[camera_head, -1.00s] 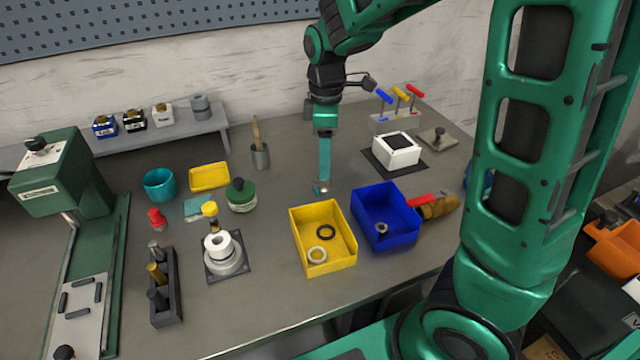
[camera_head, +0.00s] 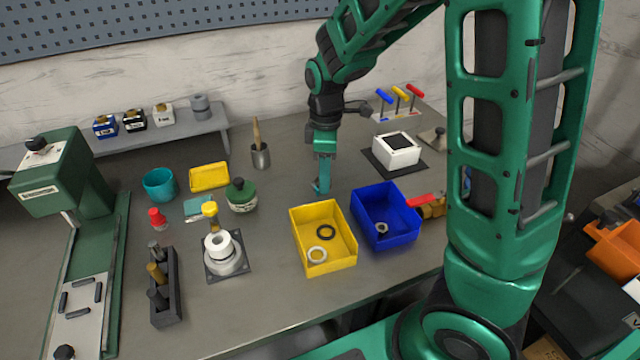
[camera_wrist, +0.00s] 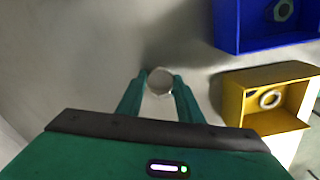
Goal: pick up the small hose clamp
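The small hose clamp (camera_wrist: 160,82) shows in the wrist view as a thin, pale ring on the bench. It lies between the two fingertips of my gripper (camera_wrist: 159,85). The fingers stand apart on either side of the ring, with slight gaps seeming to show; contact is hard to judge. In the head view my gripper (camera_head: 321,188) points straight down with its tips at or near the bench top, behind the yellow bin. There the fingers mostly hide the clamp.
A yellow bin (camera_head: 337,265) with two rings and a blue bin (camera_head: 398,237) with a nut-like part stand in front and to the right. A white block (camera_head: 397,156) is at the right.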

